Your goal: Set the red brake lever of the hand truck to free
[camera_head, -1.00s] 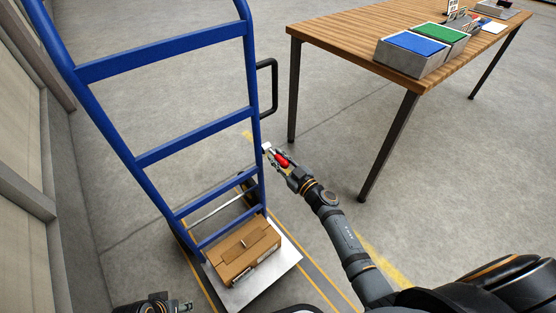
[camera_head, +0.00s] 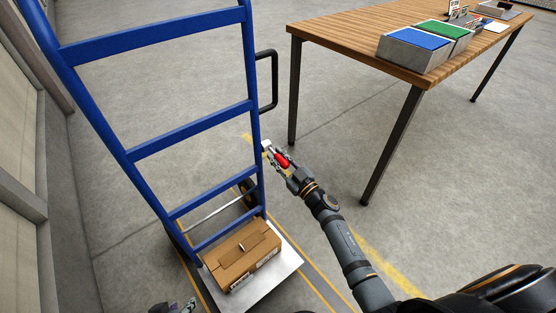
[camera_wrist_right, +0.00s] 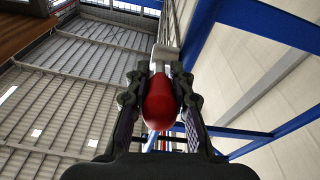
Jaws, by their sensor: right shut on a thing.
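The hand truck (camera_head: 190,131) stands upright at the left, with a blue tube frame and a metal toe plate (camera_head: 262,280). Its red brake lever (camera_head: 282,160) sits beside the right upright, with a pale metal arm joining it to the frame. My right gripper (camera_head: 278,157) is shut around the red grip. In the right wrist view the red grip (camera_wrist_right: 159,102) lies between both fingers, and the metal arm runs on up from it. My left gripper (camera_head: 180,306) is at the bottom edge, partly cut off, away from the lever; its jaws are unclear.
A cardboard box (camera_head: 242,255) lies on the toe plate. A wooden table (camera_head: 350,40) with blue and green bins (camera_head: 418,42) stands at the upper right. A wall is at the far left. The floor between truck and table is clear.

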